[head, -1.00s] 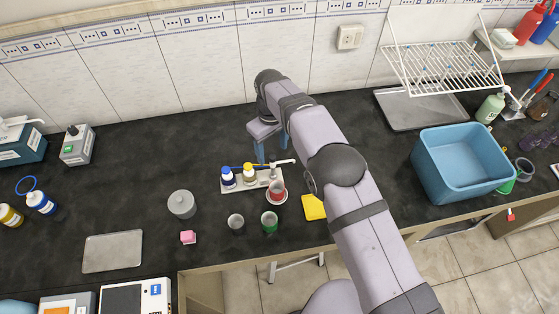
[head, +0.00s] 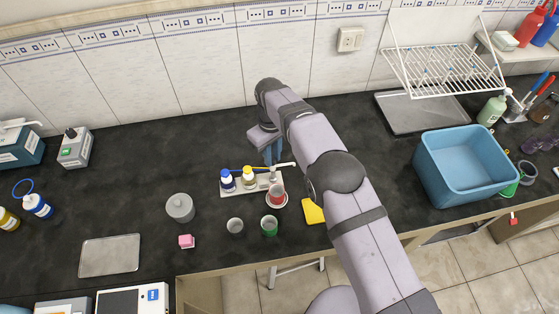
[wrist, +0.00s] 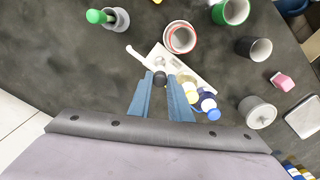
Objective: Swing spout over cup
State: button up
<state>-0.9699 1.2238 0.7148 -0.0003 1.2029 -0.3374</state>
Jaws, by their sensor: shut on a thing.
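A white dispenser stand (head: 239,187) holds a blue-capped bottle (head: 228,181) and a yellow-capped bottle (head: 248,177). Its white spout (head: 284,166) points right in the head view. My gripper (head: 273,157) is above the stand. In the wrist view, my gripper (wrist: 162,82) is shut on a dark knob (wrist: 160,78) at the spout's base. There the spout (wrist: 138,54) points up-left, and the red cup (wrist: 181,39) lies to the right, apart from its tip.
A yellow sponge (head: 313,211) lies right of the saucer. A lidded grey pot (head: 180,208) and pink block (head: 187,241) are to the left. A blue tub (head: 462,166) stands far right.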

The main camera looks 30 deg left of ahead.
jog(key=m, duration=0.4)
jog(key=shift+m, duration=0.3)
jog(key=m, duration=0.4)
jog(key=shift+m+b, duration=0.35)
jog(key=shift+m, duration=2.45)
jog(key=m, duration=0.3)
jog(key=shift+m, duration=0.4)
jog(key=o, duration=1.4)
